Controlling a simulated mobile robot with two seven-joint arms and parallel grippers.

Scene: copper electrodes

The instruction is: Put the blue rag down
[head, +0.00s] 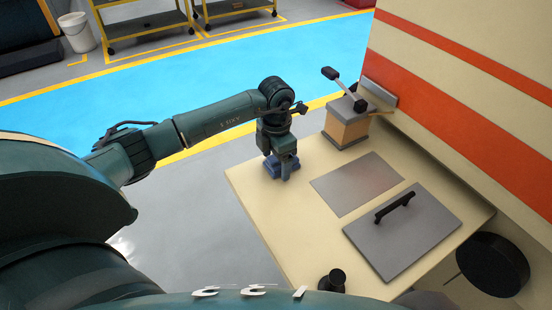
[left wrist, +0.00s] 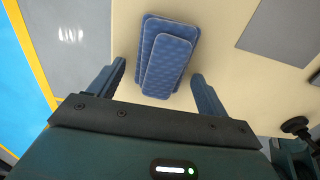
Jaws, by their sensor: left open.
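The blue rag (head: 272,168) lies folded on the cream worktop (head: 262,217), near its far left corner. In the left wrist view the rag (left wrist: 167,58) is a dotted blue stack of folded layers, flat on the worktop. My left gripper (head: 284,172) points down right above the rag. In the left wrist view its two fingers (left wrist: 158,82) stand apart on either side of the rag's near end, with gaps between the fingers and the cloth. The gripper is open. My right gripper is not in view.
A flat grey plate (head: 357,184) and a grey lid with a black handle (head: 404,232) lie on the worktop. A box with a lever (head: 345,122) stands at the back. A black knob (head: 333,281) is at the front edge. Bare worktop lies in front of the rag.

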